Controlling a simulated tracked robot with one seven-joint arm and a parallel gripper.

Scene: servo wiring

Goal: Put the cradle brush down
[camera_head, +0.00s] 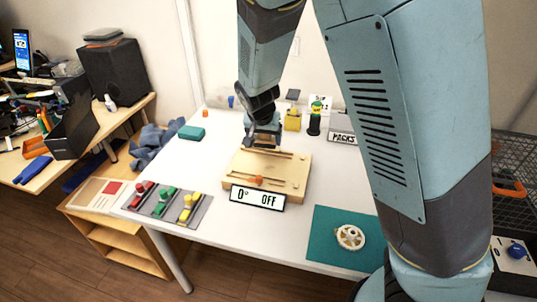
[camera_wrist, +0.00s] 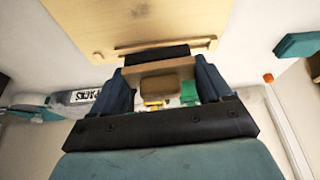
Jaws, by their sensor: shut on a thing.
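My gripper (camera_head: 263,132) is over the back part of the wooden board (camera_head: 240,170) on the white table. In the wrist view my gripper (camera_wrist: 160,72) has its two dark fingers shut on a brush (camera_wrist: 158,87), which I take to be the cradle brush. It has a light wooden bar, a brown block and a dark strip along its far side. The dark strip lies close to the edge of the board (camera_wrist: 90,28); I cannot tell whether they touch. In the head view the brush is mostly hidden by my gripper.
A sign reading "0° OFF" (camera_head: 258,198) stands at the board's front. Grey trays with red, green and yellow blocks (camera_head: 165,203) lie at the left. A teal mat (camera_head: 330,255) with a white wheel (camera_head: 350,237) lies front right. A teal box (camera_head: 191,133) is back left.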

